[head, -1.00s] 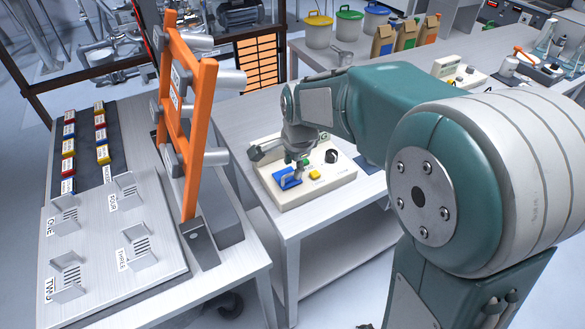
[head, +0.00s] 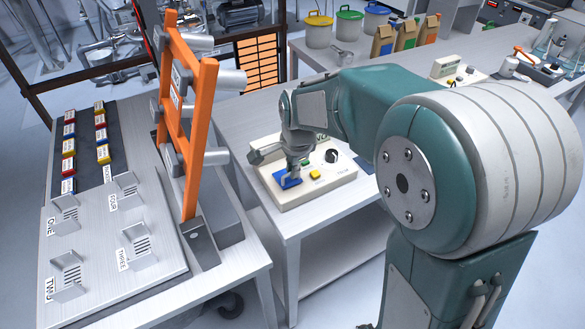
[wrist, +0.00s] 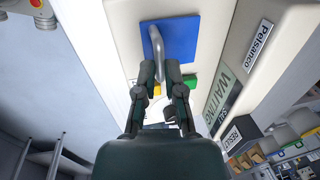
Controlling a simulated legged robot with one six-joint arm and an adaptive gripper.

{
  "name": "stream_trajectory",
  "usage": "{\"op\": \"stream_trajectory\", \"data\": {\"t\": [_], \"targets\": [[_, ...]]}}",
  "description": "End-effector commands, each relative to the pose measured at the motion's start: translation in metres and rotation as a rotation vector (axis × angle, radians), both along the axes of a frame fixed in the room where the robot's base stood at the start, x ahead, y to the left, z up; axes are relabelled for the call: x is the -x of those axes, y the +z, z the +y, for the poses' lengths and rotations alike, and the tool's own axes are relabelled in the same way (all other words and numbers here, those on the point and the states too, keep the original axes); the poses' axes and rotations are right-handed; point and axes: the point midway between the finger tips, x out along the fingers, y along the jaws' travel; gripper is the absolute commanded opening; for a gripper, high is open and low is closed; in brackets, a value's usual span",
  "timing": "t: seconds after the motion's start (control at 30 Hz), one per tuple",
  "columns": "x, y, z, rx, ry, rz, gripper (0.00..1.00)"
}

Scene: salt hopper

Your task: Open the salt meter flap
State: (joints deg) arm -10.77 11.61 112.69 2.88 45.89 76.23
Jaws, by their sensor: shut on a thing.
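The salt meter is a cream box (head: 318,192) on the middle table. Its flap is a blue plate (head: 284,183) at the front left of the box top. The blue flap also shows in the wrist view (wrist: 182,38), lying flat as far as I can tell, with a curved grey handle (wrist: 156,42) on it. My gripper (wrist: 166,66) is shut on the lower end of this handle. In the head view my gripper (head: 295,171) reaches down over the flap and hides part of it and the handle.
A yellow button (head: 315,174) and a black knob (head: 331,156) sit right of the flap. A grey lever (head: 262,153) sticks out at the box's back left. A display (wrist: 222,95) reads "WAITING". An orange frame (head: 201,130) stands upright on the left table.

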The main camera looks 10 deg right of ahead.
Motion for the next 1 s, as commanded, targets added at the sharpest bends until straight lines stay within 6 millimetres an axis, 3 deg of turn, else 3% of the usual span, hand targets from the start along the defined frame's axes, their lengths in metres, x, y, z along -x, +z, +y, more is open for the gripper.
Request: {"op": "stream_trajectory", "data": {"t": [1.0], "targets": [[-0.042, 0.019, 0.018, 0.269, 0.000, 0.645, 0.00]]}}
